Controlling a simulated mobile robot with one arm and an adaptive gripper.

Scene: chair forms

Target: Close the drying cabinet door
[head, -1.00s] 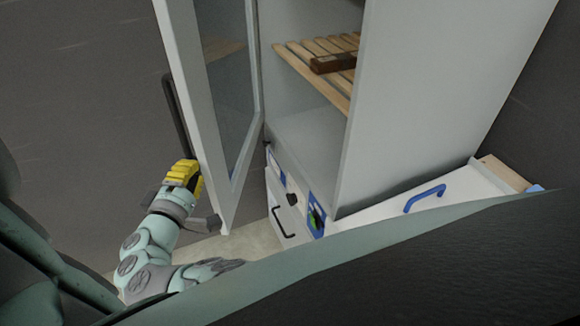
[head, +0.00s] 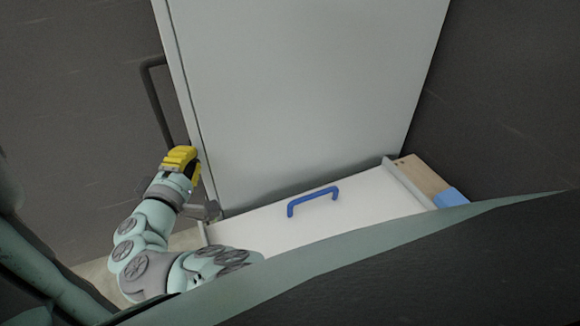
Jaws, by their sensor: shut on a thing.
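The drying cabinet (head: 310,90) is a tall light-grey box, and its side panel fills the middle of the head view. Its door (head: 178,75) shows nearly edge-on as a narrow strip on the left, against the cabinet front with a thin dark seam between them. I cannot tell whether it is fully flush. The dark door handle (head: 152,95) stands out to the left. My gripper (head: 181,160) has yellow fingers and is shut on the lower end of this handle. The glass pane and the inside of the cabinet are hidden.
A white surface with a blue handle (head: 313,197) lies at the cabinet's foot. A wooden piece (head: 420,176) and a blue item (head: 450,198) are to its right. Dark floor is open left of the door. My own body covers the bottom.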

